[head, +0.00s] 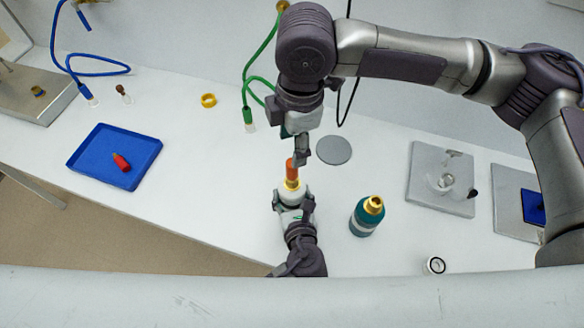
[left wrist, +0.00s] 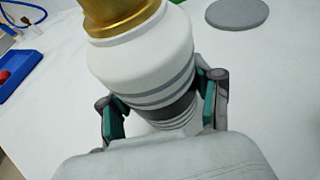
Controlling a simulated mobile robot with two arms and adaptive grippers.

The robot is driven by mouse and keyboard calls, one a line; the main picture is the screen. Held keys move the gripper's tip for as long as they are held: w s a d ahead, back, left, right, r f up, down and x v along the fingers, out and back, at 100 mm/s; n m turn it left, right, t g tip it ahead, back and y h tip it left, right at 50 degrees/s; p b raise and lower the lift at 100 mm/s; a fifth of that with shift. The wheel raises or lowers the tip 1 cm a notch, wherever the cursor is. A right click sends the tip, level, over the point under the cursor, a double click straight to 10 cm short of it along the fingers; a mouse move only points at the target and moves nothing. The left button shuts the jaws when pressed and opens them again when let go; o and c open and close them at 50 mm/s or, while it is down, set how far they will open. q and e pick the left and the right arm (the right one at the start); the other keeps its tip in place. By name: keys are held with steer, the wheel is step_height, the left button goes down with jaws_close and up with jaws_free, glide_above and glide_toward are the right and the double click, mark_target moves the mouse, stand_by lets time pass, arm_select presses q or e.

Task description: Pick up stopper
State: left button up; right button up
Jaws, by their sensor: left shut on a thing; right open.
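A white bottle (head: 292,197) with a gold neck stands in the middle of the table. An orange stopper (head: 291,168) shows at the top of its neck; whether it is seated in the neck I cannot tell. My left gripper (head: 296,217) is shut on the bottle's body. The left wrist view shows its fingers on both sides of the white bottle (left wrist: 145,60), with the top cut off. My right gripper (head: 302,158) is open, pointing down, close by the stopper's upper end; contact is unclear. A red stopper-like piece (head: 121,162) lies on the blue tray (head: 90,165).
A teal bottle (head: 364,217) with a gold neck stands close by on the right. A grey disc (head: 334,150) lies behind it. A grey plate (head: 425,190) and a white ring (head: 435,265) are further right. Green tubing (head: 247,85) hangs behind.

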steer(key=shift+s+a+r+n+h, duration=0.1)
steer(key=shift+a+r+n+h, duration=0.15)
steer(key=shift+r+h, duration=0.25)
steer(key=shift+s+a+r+n+h, duration=0.1)
steer(key=shift+a+r+n+h, duration=0.05)
steer(key=shift+r+n+h, duration=0.35)
steer(key=shift+t, duration=0.3)
glide_above(292, 175)
steer(key=w, duration=0.1)
step_height(292, 175, down, 6)
steer(key=shift+w+d+r, duration=0.1)
steer(key=shift+d+r, duration=0.05)
step_height(292, 175, down, 6)
steer(key=shift+w+r, duration=0.1)
steer(key=shift+r, duration=0.05)
jaws_close()
